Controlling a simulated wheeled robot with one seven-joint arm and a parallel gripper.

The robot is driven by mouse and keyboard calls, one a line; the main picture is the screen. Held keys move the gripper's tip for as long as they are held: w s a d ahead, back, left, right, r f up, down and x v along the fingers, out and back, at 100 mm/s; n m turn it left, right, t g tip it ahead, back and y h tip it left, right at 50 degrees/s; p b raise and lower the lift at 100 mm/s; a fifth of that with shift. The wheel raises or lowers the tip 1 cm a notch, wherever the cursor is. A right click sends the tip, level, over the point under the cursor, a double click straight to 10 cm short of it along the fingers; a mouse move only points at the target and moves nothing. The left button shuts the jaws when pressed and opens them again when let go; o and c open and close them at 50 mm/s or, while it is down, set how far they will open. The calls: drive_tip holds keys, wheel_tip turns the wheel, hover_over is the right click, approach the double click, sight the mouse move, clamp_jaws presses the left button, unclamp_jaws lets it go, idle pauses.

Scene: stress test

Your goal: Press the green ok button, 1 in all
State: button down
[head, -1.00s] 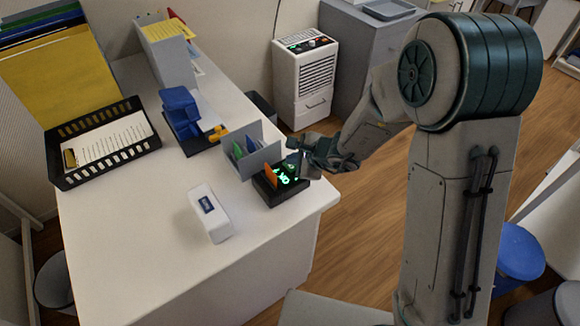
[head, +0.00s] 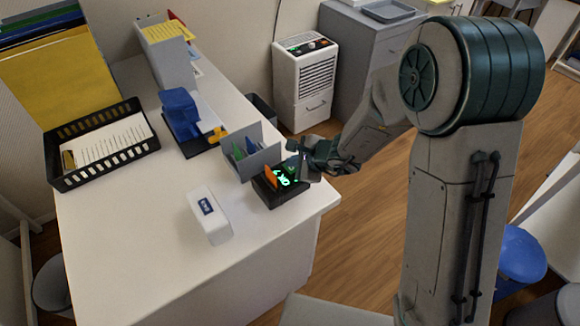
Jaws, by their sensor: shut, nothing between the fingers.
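A small black box (head: 272,195) with green glowing marks (head: 284,178) and an orange upright piece (head: 270,177) stands near the right edge of the white desk. The green ok button cannot be made out singly at this size; the glowing green area is on the box's top. My gripper (head: 303,171) is shut and empty. Its tip is at the right side of the box's top, close to the green marks. I cannot tell whether it touches the box. The gripper hides part of the box's right side.
A grey holder (head: 250,152) with pens stands right behind the box. A white block with a blue label (head: 210,216) lies to its left. A blue device (head: 182,115) and a black paper tray (head: 105,146) are farther back. The desk front (head: 160,270) is clear.

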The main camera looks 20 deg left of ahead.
sight(294, 169)
drive_tip(key=shift+f, duration=0.2)
idle(0.5)
drive_tip(key=shift+r, duration=0.85)
drive_tip(key=shift+r+p, duration=1.9)
drive_tip(key=shift+r, duration=0.6)
